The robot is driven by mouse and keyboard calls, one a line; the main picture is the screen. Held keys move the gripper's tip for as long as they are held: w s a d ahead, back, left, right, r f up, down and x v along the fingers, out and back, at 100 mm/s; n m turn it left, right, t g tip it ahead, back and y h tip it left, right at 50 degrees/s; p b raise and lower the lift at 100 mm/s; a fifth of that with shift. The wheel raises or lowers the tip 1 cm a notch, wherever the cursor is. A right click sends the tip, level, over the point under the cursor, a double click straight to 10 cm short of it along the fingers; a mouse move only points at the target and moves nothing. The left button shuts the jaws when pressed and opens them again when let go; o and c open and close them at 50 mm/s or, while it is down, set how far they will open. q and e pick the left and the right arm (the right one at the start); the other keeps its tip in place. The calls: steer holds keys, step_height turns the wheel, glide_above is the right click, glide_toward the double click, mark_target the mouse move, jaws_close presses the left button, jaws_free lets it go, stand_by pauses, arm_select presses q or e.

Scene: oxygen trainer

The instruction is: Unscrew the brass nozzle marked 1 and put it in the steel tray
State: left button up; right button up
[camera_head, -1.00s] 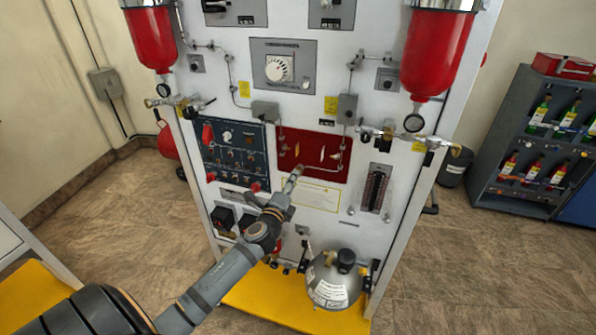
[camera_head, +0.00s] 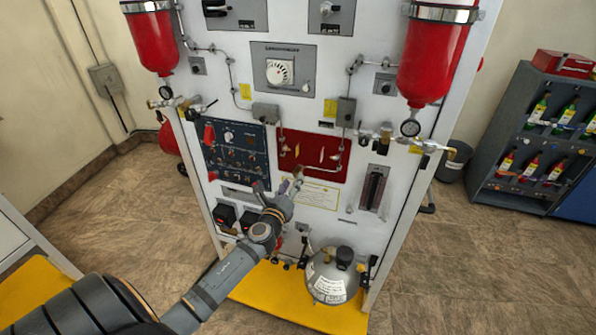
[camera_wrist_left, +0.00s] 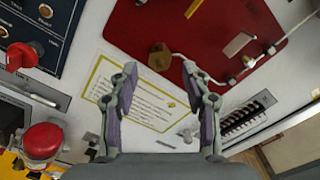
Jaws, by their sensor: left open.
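My left gripper (camera_head: 280,186) is in front of the lower middle of the white panel, below the red plate (camera_head: 313,154). In the left wrist view its two fingers (camera_wrist_left: 159,78) are spread wide with nothing between the tips. A brass nozzle (camera_wrist_left: 159,57) sits at the lower edge of the red plate, at the end of a thin pipe. In that view it appears just beyond the gap between the fingertips, apart from both. I cannot read a number on it. No steel tray can be made out. My right gripper is out of view.
A blue switch panel (camera_head: 235,152) with red knobs is left of the gripper. A flow gauge (camera_head: 374,188) is to the right. A grey round cylinder (camera_head: 331,278) stands on the yellow base (camera_head: 258,290) below. A bottle rack (camera_head: 530,140) stands at the right.

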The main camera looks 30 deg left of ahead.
mark_target(295, 177)
arm_select(q)
steer(key=shift+r+m+p, duration=0.1)
steer(key=shift+m+p, duration=0.25)
steer(key=shift+m, duration=0.15)
steer(key=shift+w, duration=0.1)
steer(key=shift+x, duration=1.85)
